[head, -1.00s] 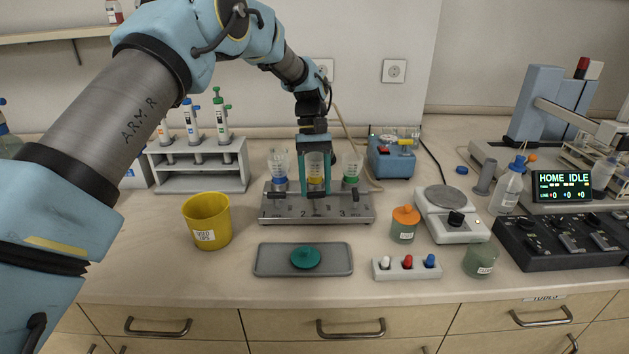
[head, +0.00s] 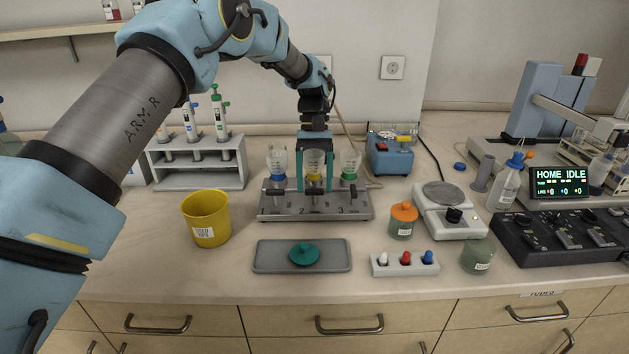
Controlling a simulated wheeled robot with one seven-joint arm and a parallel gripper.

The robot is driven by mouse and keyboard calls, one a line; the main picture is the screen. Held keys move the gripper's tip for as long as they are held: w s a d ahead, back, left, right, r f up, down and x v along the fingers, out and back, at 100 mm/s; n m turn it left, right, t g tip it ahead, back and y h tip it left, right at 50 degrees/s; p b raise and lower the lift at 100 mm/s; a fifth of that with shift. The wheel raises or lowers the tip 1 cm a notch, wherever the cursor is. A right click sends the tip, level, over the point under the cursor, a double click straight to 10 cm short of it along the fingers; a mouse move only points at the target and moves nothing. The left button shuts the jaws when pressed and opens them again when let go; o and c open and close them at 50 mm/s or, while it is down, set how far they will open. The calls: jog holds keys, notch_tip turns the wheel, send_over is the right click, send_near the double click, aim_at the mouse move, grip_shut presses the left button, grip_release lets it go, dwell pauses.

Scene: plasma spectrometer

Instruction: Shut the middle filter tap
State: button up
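A grey metal filter manifold (head: 327,207) numbered 1 to 3 carries three clear filter cups. The left cup (head: 277,163) has a blue base, the middle cup (head: 315,165) a yellow one, and the right cup (head: 350,163) a green one. Dark tap handles sit low at the front of the stations; the middle tap (head: 315,191) is small and its angle is hard to tell. My gripper (head: 314,188) points down at the middle station, its teal fingers apart on either side of the yellow-based cup and tap. Whether a finger touches either one cannot be told.
A grey tray (head: 267,255) with a teal lid (head: 304,254) lies in front. A yellow cup (head: 206,218) and a pipette rack (head: 197,163) stand left. An orange-lidded jar (head: 403,220), a balance (head: 446,211) and a plug block (head: 405,264) stand right.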

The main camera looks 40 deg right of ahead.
jog(key=shift+o, duration=1)
jog(key=b+v, duration=0.2)
jog(key=v, duration=0.8)
jog(key=shift+r, duration=0.35)
jog(key=shift+w+d, duration=0.1)
notch_tip(320, 180, up, 8)
jog(key=p, duration=0.8)
jog(key=shift+p, duration=0.4)
